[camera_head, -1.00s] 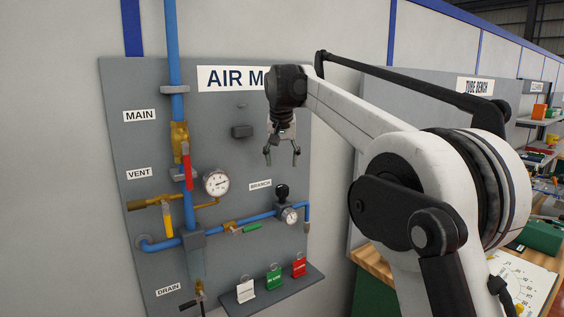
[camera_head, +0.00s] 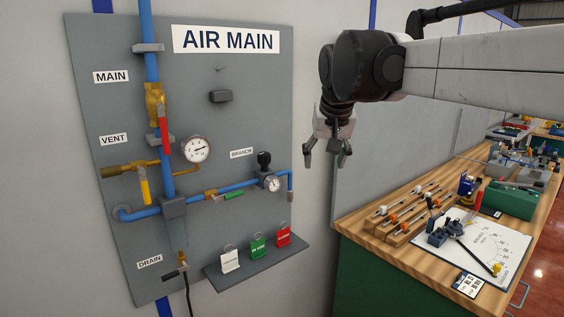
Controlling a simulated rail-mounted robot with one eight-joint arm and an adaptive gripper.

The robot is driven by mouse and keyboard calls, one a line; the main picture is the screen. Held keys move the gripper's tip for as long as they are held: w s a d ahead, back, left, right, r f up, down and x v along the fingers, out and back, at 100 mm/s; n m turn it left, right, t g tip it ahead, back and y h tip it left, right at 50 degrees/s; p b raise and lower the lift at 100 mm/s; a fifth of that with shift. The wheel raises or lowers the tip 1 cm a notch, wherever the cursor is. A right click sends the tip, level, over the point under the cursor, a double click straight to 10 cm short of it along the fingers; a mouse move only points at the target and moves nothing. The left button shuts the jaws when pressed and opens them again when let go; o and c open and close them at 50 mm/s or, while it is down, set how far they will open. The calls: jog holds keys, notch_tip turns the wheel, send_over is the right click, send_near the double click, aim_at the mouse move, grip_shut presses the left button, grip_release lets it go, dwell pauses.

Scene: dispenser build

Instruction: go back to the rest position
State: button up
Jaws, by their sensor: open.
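My gripper (camera_head: 326,160) hangs in the air with its fingers pointing down. It is open and empty, just right of the grey AIR MAIN panel (camera_head: 110,230) and left of the workbench. The upper arm reaches in from the right edge of the view. No rest position is marked in the view.
The panel carries blue pipes (camera_head: 166,185), a red-handled valve (camera_head: 164,135) and gauges (camera_head: 196,149). A shelf (camera_head: 255,262) holds white, green and red tags. The wooden bench (camera_head: 355,222) at right bears a board, a green box (camera_head: 511,200) and small parts.

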jog(key=s+d+f+b, duration=0.2)
jog(key=s+d+f, duration=0.3)
jog(key=s+f, duration=0.8)
jog(key=s+d+f+t+b, duration=0.1)
jog(key=s+d+f+b, duration=0.2)
jog(key=s+f, duration=1)
jog(key=s+d, duration=0.2)
jog(key=shift+s+t, duration=0.3)
jog(key=shift+s, duration=0.05)
jog(key=shift+r, duration=0.1)
